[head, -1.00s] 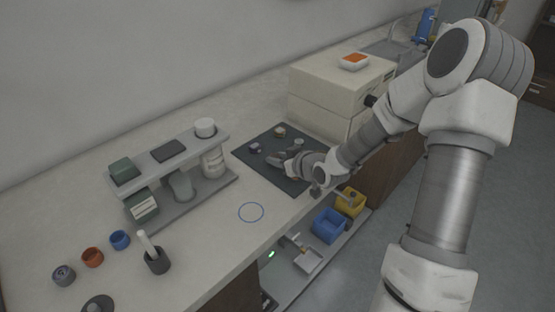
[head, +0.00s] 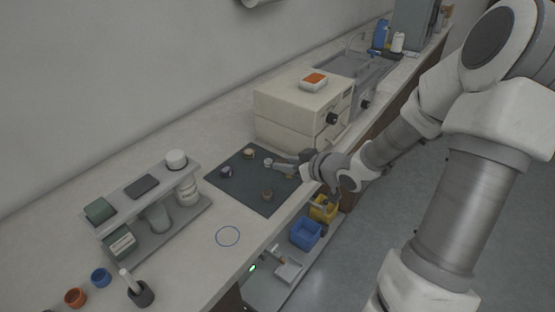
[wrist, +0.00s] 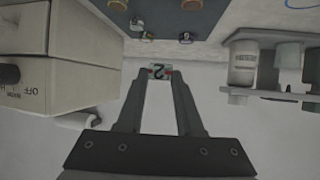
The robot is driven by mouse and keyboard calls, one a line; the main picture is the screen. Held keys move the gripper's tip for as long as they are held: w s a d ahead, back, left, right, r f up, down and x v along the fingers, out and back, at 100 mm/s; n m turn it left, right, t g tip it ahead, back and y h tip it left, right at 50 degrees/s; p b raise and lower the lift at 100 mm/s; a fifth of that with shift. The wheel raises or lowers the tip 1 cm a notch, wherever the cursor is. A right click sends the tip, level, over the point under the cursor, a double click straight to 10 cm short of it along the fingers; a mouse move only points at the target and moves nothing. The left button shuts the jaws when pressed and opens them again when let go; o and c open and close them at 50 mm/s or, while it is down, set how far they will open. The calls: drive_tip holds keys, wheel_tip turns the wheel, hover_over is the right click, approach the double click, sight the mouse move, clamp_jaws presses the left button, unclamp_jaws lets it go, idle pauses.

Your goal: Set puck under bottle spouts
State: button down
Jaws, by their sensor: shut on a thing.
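My gripper (head: 282,166) is at the right part of the dark mat (head: 244,187) in the head view. In the wrist view my gripper (wrist: 159,72) is shut on a small puck (wrist: 158,74), whose end shows a dark "2" with red and green marks. The held puck is hard to make out in the head view. The rack and bottles (wrist: 243,66) show at the right of the wrist view. The spouts are too small to tell.
A cream press box (head: 290,115) stands behind my gripper. Blue (head: 305,234) and yellow (head: 323,209) bins sit below the edge.

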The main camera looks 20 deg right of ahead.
drive_tip(key=shift+w+r, duration=0.1)
drive_tip(key=shift+r, duration=0.15)
drive_tip(key=w+a+r+m+h+p, duration=0.1)
drive_tip(key=w+a+r+m+h, duration=0.1)
drive_tip(key=w+a+m+h, duration=0.2)
drive_tip(key=shift+w+a+t+h+p, duration=0.35)
drive_tip(key=shift+w+a, duration=1.2)
drive_tip(key=shift+a, duration=0.6)
